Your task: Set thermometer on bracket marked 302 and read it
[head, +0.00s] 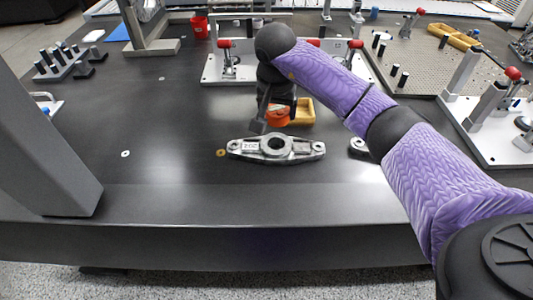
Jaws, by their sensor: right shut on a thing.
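A grey metal bracket (275,148) with a round hole in its middle lies on the dark table in front of my right gripper. A small label on its left arm is too small to read surely. My right gripper (277,113) points down just behind this bracket and is shut on an orange-red thing (279,117), which appears to be the thermometer. The fingers partly hide it, and no reading shows. A second metal part (359,147) lies to the right, mostly hidden by my right arm. My left gripper is not in view.
A yellow tray (304,113) sits right behind the held thing. A white fixture plate (213,71) with red-handled clamps stands behind. A grey gantry leg (45,120) fills the left front. Small washers (125,154) lie on the table, whose left middle is otherwise clear.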

